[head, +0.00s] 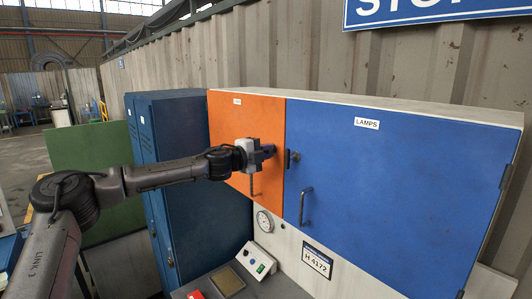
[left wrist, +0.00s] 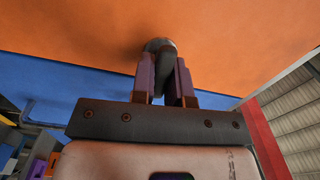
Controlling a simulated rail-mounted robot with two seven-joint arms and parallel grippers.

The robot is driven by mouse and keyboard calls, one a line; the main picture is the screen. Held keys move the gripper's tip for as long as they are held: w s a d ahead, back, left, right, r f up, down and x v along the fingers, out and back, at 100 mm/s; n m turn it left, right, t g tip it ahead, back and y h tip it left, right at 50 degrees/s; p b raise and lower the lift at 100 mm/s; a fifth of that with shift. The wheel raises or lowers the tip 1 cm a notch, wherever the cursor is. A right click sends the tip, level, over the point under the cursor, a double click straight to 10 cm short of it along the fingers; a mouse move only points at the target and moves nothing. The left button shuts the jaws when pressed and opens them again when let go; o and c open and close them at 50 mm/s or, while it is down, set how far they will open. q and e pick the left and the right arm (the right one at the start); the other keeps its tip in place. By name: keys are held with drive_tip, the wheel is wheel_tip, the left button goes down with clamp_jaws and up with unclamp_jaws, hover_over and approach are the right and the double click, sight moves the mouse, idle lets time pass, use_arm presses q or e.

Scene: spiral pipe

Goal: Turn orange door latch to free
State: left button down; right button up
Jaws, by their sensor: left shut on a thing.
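The orange door (head: 235,112) is the left door of the wall cabinet and looks closed. My left gripper (head: 268,151) is at the right part of this door, in front of its latch. In the left wrist view the gripper (left wrist: 165,75) has its two purple fingers on either side of the dark latch (left wrist: 160,47), shut on it. The latch's round base meets the orange surface. In the head view the gripper hides most of the latch, so its angle is hard to tell. My right gripper is in neither view.
The blue door (head: 400,170), labelled LAMPS, has its own dark latch (head: 293,158) close to the right of my gripper and a bar handle (head: 304,205) below. The orange door's handle (head: 251,186) hangs below my gripper. A tall blue locker (head: 185,180) stands at left.

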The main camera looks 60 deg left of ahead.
use_arm(q)
drive_tip(key=shift+m, duration=0.6)
drive_tip(key=c, duration=1.1)
unclamp_jaws()
drive_tip(key=shift+s, duration=0.1)
drive_tip(key=s+b, duration=0.2)
drive_tip(key=s, duration=0.2)
drive_tip(key=s+d+b, duration=0.1)
drive_tip(key=s+b, duration=0.1)
drive_tip(key=s, duration=0.3)
drive_tip(key=s+d+b, duration=0.1)
drive_tip(key=s+b, duration=0.1)
drive_tip(key=s, duration=0.2)
drive_tip(key=shift+s, duration=0.25)
